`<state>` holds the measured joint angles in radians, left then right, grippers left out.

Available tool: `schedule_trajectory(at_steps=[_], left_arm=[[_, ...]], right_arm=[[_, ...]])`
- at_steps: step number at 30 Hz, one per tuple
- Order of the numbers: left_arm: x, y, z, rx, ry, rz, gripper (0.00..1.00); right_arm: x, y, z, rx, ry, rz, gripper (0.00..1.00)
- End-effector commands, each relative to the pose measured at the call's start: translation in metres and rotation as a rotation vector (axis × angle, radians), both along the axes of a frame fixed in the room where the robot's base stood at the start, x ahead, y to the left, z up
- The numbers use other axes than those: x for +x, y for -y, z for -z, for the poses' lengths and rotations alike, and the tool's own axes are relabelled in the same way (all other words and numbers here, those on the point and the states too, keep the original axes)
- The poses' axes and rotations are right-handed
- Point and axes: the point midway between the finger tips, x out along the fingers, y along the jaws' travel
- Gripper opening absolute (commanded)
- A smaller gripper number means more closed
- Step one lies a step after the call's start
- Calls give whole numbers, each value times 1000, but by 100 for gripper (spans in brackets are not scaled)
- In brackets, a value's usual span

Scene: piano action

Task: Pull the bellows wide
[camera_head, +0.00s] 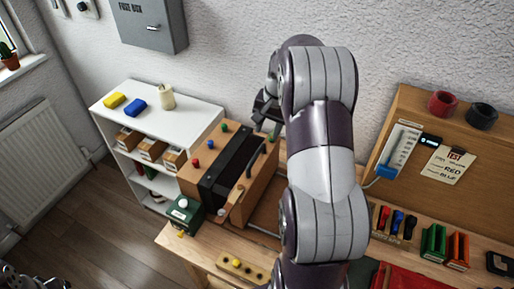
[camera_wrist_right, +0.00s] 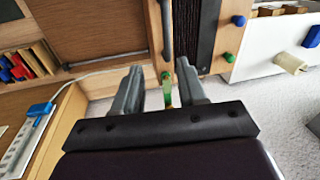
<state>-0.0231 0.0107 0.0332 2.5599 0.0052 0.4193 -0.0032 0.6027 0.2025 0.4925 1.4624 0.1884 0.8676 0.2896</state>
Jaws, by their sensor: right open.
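The bellows (camera_head: 229,160) is a black pleated band between two wooden end blocks, standing on the bench end. It shows pressed fairly narrow. A dark bar handle (camera_head: 256,160) runs along the right block, and it also shows in the right wrist view (camera_wrist_right: 167,30). The black pleats show there too (camera_wrist_right: 194,35). My right gripper (camera_head: 267,112) is open at the far end of the box, close to the handle. Its fingers (camera_wrist_right: 160,85) straddle the line of the handle's end, with a small green piece between them; contact is unclear. My left gripper is only a dark fragment at the lower left corner.
A white shelf (camera_head: 160,108) with yellow and blue blocks and a cream jug stands to the left. A green box (camera_head: 186,213) with a white knob sits at the front. My right arm hides the bench middle.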

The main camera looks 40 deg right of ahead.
Motion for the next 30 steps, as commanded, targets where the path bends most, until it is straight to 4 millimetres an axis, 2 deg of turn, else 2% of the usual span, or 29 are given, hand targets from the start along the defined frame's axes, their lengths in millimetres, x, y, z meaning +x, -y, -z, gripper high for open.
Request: schedule_trajectory(at_steps=[2,3,8,9,12,18,21,30], left_arm=[[0,0,2,0,0,0,0],[0,0,4,0,0,0,0],[0,0,23,0,0,0,0],[-1,0,10,0,-2,0,0],[0,0,-1,0,0,0,0],[0,0,-13,0,0,0,0],[0,0,-15,0,0,0,0],[0,0,-15,0,0,0,0]], right_arm=[[10,-1,-12,28,9,45,41],[8,-4,-10,51,-6,70,41],[9,-10,22,62,-20,86,41],[11,-10,22,63,-22,86,41],[16,-13,47,63,-22,86,41],[24,-17,90,60,-19,85,41],[26,-18,103,59,-17,85,41],[27,-18,112,58,-15,83,41]])
